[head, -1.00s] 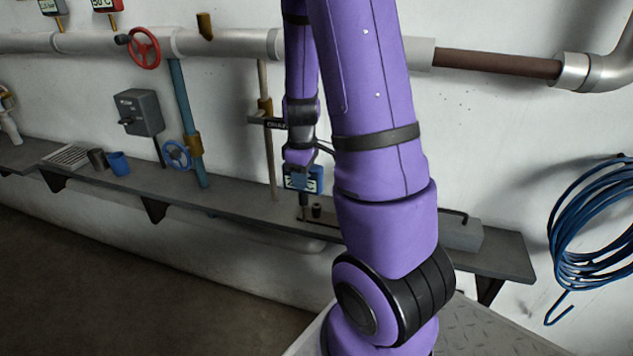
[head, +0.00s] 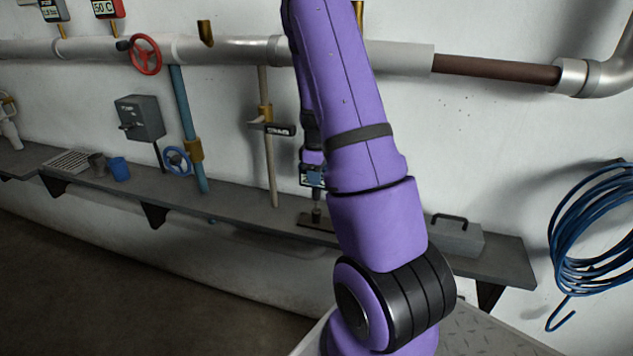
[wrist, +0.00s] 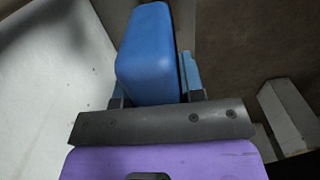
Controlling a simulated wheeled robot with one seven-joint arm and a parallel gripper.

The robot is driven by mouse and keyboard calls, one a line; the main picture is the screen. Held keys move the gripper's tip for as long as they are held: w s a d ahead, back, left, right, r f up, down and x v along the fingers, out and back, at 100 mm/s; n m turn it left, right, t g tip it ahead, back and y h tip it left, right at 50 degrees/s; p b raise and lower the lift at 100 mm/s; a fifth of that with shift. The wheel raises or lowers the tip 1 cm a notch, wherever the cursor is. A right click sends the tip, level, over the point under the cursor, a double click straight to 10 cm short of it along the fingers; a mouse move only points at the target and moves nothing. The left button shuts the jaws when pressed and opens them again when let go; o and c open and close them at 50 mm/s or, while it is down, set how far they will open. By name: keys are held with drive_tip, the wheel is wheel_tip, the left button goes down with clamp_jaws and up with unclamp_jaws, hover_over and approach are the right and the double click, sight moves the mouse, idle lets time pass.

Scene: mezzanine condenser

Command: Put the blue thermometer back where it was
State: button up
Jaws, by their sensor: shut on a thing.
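The blue thermometer (head: 313,181) hangs upright, display outward, low over the grey shelf and partly hidden by my arm. My gripper (head: 312,162) is above it, shut on its blue body. In the wrist view the blue body (wrist: 150,60) fills the space between the fingers (wrist: 156,98). Its stem points down at a small dark cup on a flat brown base (head: 318,223) on the shelf. I cannot tell whether the stem tip is inside the cup or just in front of it.
An empty brass socket (head: 205,33) tops the pipe, right of the red valve wheel (head: 145,55). A red gauge (head: 108,8) and grey gauge (head: 53,10) stand left. The shelf (head: 235,205) holds a blue cup (head: 119,169) and grey box (head: 455,238). Blue hose hangs right.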

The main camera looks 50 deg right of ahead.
drive_tip(key=shift+f, duration=1.3)
drive_tip(key=o, duration=1.1)
drive_tip(key=shift+c, duration=0.2)
wheel_tip(320, 180, up, 8)
drive_tip(key=shift+f, duration=0.1)
